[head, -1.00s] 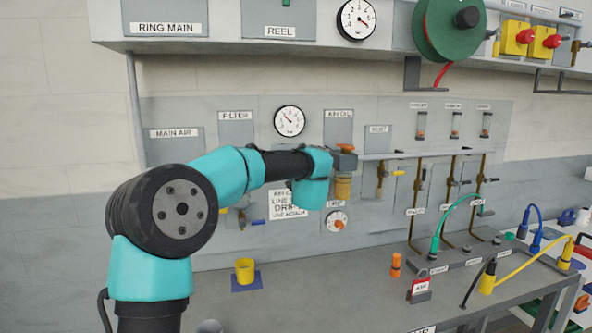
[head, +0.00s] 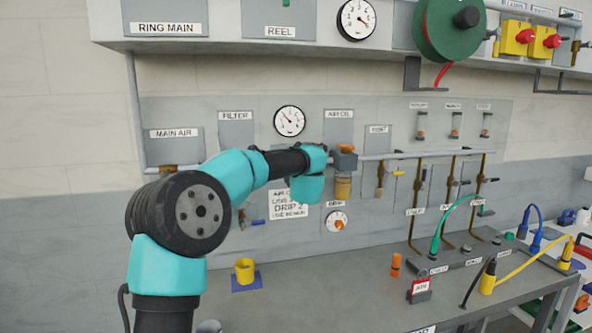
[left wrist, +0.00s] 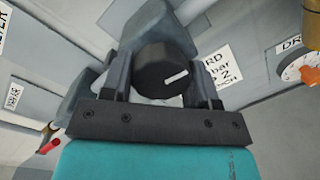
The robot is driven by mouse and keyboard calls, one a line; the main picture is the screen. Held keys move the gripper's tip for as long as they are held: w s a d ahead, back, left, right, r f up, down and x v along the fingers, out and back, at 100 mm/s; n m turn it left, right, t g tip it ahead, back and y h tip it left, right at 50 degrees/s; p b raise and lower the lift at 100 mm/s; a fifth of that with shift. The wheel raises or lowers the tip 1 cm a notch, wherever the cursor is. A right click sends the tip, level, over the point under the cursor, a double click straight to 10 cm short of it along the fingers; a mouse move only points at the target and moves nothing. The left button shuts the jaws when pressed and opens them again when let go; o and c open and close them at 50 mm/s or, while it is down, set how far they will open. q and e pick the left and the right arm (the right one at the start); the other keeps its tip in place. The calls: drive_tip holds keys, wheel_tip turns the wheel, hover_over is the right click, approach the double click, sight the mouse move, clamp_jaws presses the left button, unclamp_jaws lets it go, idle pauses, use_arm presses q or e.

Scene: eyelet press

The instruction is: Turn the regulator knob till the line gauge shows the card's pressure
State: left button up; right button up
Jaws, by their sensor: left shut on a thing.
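The black regulator knob (left wrist: 160,70) with a white mark shows in the left wrist view, below a grey regulator body (left wrist: 150,32). My left gripper (left wrist: 165,84) is shut on the knob, one finger on each side. In the head view its fingers are hidden behind my teal wrist. A round white gauge (head: 289,121) sits on the panel above my wrist. Its needle points to the upper left; the figures are too small to read. The white card (head: 288,207) is below, partly covered by my arm; its pressure figure is not legible. My right gripper is not in view.
A drip dial (head: 337,222) with an orange knob and an amber bowl (head: 343,187) are right of my wrist. A yellow cup (head: 244,270) stands on a blue mat on the bench. The bench front is mostly clear.

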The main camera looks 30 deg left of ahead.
use_arm(q)
drive_tip(key=shift+c, duration=1.3)
drive_tip(key=shift+m, duration=0.3)
drive_tip(key=m, duration=0.4)
drive_tip(key=shift+g, duration=0.3)
drive_tip(key=m, duration=0.4)
drive_tip(key=shift+m, duration=0.4)
drive_tip(key=o, duration=0.9)
